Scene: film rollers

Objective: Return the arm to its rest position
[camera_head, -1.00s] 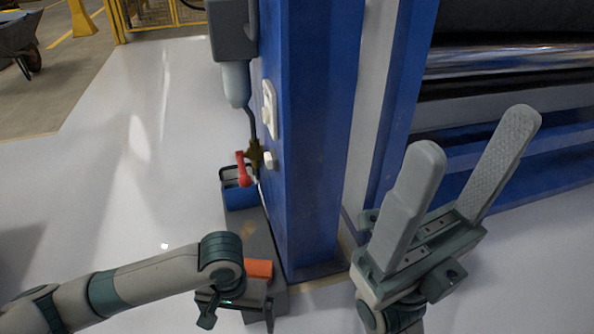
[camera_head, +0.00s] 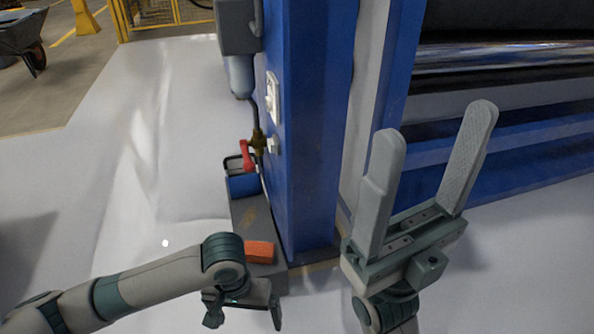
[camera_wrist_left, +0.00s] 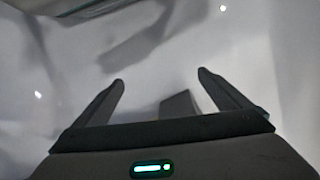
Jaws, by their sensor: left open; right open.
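My left gripper (camera_head: 243,306) is at the lower middle of the head view, in front of the grey base plate by the blue column. In the left wrist view its two fingers (camera_wrist_left: 160,92) are spread apart with nothing gripped between them. Pale floor and shadows lie beyond the fingertips. My right gripper (camera_head: 432,130) is at the right, pointing up, with its two long fingers wide apart and empty. It stands in front of the blue machine frame, and I see no contact with it.
A blue column (camera_head: 308,130) rises in the middle. A red-handled valve (camera_head: 247,155) is on its left side, above a blue object (camera_head: 242,185). An orange block (camera_head: 260,251) lies on the grey base plate (camera_head: 254,222). Rollers (camera_head: 510,60) are at upper right. The pale floor (camera_head: 150,150) at left is clear.

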